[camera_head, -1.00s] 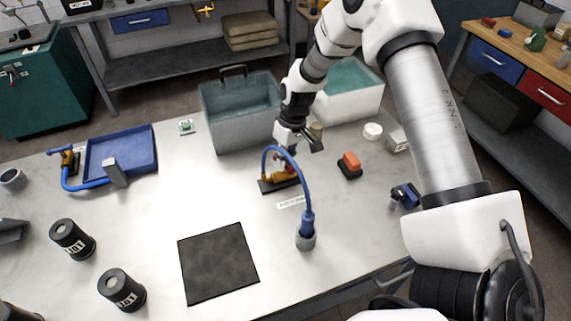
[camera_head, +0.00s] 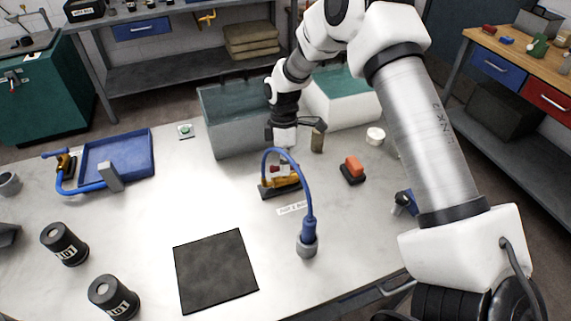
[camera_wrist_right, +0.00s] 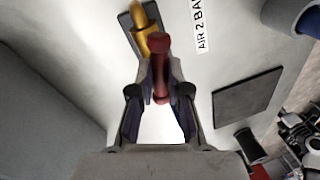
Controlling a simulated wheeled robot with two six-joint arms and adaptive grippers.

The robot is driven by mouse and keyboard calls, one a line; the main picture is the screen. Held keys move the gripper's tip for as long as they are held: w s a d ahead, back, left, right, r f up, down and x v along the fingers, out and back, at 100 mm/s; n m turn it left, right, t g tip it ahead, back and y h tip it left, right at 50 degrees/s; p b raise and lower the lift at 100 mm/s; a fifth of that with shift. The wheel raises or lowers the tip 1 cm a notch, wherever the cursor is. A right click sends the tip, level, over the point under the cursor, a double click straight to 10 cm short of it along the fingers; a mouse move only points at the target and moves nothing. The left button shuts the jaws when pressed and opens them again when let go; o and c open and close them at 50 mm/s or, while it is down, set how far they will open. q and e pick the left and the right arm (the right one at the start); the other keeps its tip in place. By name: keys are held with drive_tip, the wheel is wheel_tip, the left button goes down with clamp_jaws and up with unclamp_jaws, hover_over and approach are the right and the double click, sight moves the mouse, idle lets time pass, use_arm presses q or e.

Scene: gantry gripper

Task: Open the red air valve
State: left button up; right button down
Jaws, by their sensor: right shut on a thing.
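The red air valve has a brass body (camera_head: 284,182) on a dark base and stands near the middle of the bench, partly behind the blue hose. Its red handle (camera_head: 275,169) shows just under my right gripper (camera_head: 279,163). In the right wrist view the red handle (camera_wrist_right: 160,62) lies between the two fingers of my right gripper (camera_wrist_right: 160,82), which is shut on it. The brass body (camera_wrist_right: 145,24) shows beyond the handle in that view. My left gripper is not in view.
A blue hose (camera_head: 303,187) arches in front of the valve to a grey socket (camera_head: 307,246). A grey bin (camera_head: 228,135) stands close behind. A dark mat (camera_head: 215,270) lies in front.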

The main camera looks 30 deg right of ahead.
drive_tip(key=shift+s+a+f+n, duration=0.1)
drive_tip(key=shift+n, duration=0.65)
drive_tip(key=shift+s+f+n, duration=0.1)
drive_tip(key=shift+n, duration=0.65)
drive_tip(key=c, duration=1.1)
unclamp_jaws()
drive_tip(key=shift+w, duration=0.1)
drive_tip(key=shift+w+a+h, duration=0.1)
drive_tip(key=shift+h, duration=0.2)
drive_tip(key=shift+r, duration=0.15)
drive_tip(key=r, duration=0.3)
drive_tip(key=w+r, duration=0.1)
drive_tip(key=r, duration=0.3)
drive_tip(key=w+r, duration=0.1)
drive_tip(key=r, duration=0.3)
drive_tip(key=shift+w+d+r, duration=0.2)
drive_tip(key=shift+d+r, duration=0.05)
